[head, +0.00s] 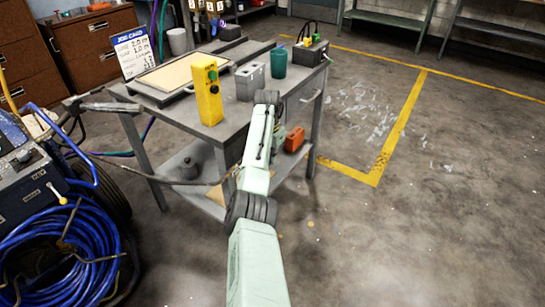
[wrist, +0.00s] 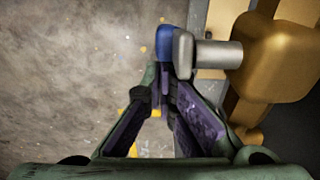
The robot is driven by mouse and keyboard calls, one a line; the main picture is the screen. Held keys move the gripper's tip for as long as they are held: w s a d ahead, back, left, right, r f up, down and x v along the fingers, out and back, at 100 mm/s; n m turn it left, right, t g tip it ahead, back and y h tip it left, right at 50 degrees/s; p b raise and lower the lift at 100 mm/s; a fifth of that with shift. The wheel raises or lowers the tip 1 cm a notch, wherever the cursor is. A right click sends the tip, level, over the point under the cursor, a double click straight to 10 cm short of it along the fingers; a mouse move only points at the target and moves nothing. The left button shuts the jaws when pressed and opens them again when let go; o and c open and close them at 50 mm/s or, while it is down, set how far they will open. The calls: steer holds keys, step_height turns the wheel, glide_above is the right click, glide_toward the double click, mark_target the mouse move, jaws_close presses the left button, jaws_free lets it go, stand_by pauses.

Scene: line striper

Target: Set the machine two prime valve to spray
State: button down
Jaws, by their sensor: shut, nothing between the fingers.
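In the wrist view, a blue-tipped grey lever (wrist: 168,44) sits on a short silver stem (wrist: 215,54) that joins a brass-coloured body (wrist: 272,58). It looks like a prime valve, but no machine number or spray marking is readable. My gripper (wrist: 160,86) is shut and empty, its fingertips just below the blue-grey lever end in the picture. I cannot tell whether they touch it. In the head view my arm reaches forward over the workbench side, and my gripper and the valve cannot be made out there.
A grey workbench (head: 236,118) carries a yellow control box (head: 208,92), a teal cup (head: 278,64) and a job card (head: 131,50). A machine with coiled blue hose (head: 62,255) stands at the left. The floor at right is open, with yellow lines (head: 400,125).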

steer(key=shift+s+a+f+g+y+b, duration=0.15)
steer(key=shift+s+f+g+y+b, duration=0.2)
steer(key=shift+g, duration=0.35)
steer(key=shift+w+r, duration=0.1)
stand_by(0.5)
